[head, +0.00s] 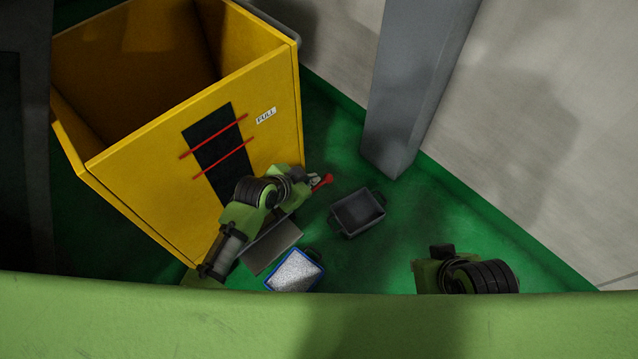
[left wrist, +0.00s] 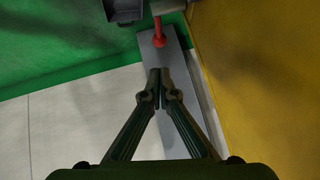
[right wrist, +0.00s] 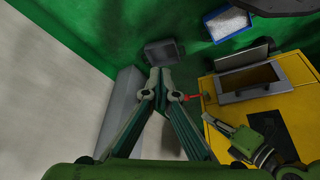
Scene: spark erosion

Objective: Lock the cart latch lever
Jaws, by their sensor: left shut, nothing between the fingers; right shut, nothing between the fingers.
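The red latch lever (head: 325,182) sticks out at the lower right of the yellow cart (head: 120,150). It ends in a round red knob. My left gripper (head: 315,180) is shut and empty, right beside the lever. In the left wrist view the lever (left wrist: 159,38) lies just beyond the closed fingertips (left wrist: 160,74); I cannot tell whether they touch. In the right wrist view the lever (right wrist: 196,97) shows to the right of my right gripper (right wrist: 160,74), which is shut and empty. The head view shows only my right wrist, not its fingertips.
A dark grey bin (head: 357,212) and a blue-rimmed tray (head: 319,262) of grey granules stand on the green floor. A grey metal flap (head: 270,247) juts from the cart. A grey pillar (head: 415,90) stands by the pale wall area. Green floor is free right of the bin.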

